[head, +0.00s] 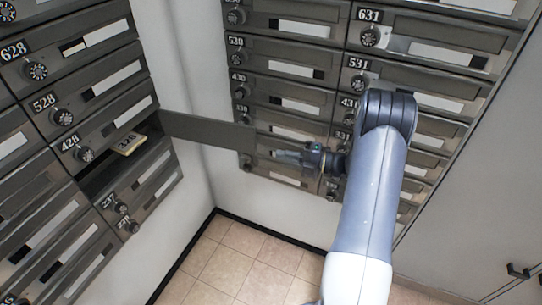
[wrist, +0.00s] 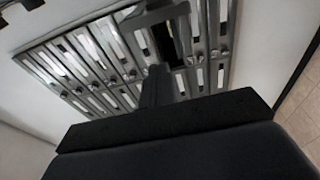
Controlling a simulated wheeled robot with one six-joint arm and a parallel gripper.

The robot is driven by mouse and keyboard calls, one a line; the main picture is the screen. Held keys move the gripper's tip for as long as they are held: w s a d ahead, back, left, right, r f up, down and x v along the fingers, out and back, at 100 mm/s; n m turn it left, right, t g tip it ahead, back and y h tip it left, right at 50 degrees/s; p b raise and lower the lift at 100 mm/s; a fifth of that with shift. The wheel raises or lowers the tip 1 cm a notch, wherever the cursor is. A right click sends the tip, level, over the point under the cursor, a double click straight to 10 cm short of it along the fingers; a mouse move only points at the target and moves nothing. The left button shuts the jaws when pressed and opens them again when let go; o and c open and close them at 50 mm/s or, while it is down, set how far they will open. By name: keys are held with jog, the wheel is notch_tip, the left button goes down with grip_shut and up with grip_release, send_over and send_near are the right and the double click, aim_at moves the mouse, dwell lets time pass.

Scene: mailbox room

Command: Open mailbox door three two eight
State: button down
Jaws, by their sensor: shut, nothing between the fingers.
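In the left bank, the compartment (head: 99,179) below 428 stands open and looks dark inside. My gripper (head: 283,156) is shut and empty, pointing left, just right of and slightly below the door's free end. I cannot tell whether they touch. In the wrist view, the dark opening (wrist: 164,43) shows in the bank, beyond my gripper (wrist: 157,75).
The left bank (head: 75,92) has numbered doors with round dials. A second bank (head: 430,55) stands behind my arm, close to my gripper. A white wall corner (head: 180,60) lies between the banks. The tiled floor (head: 235,250) below is clear.

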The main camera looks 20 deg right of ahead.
jog(key=w+a+f+g+h+b, duration=0.1)
jog(key=w+a+f+h+b, duration=0.45)
jog(key=a+f, duration=0.3)
jog(key=t+h+b, duration=0.7)
jog(key=h+b, duration=1.3)
send_near(253, 145)
jog(key=shift+m, duration=0.3)
jog(key=b+x, duration=0.1)
jog(key=x, duration=0.6)
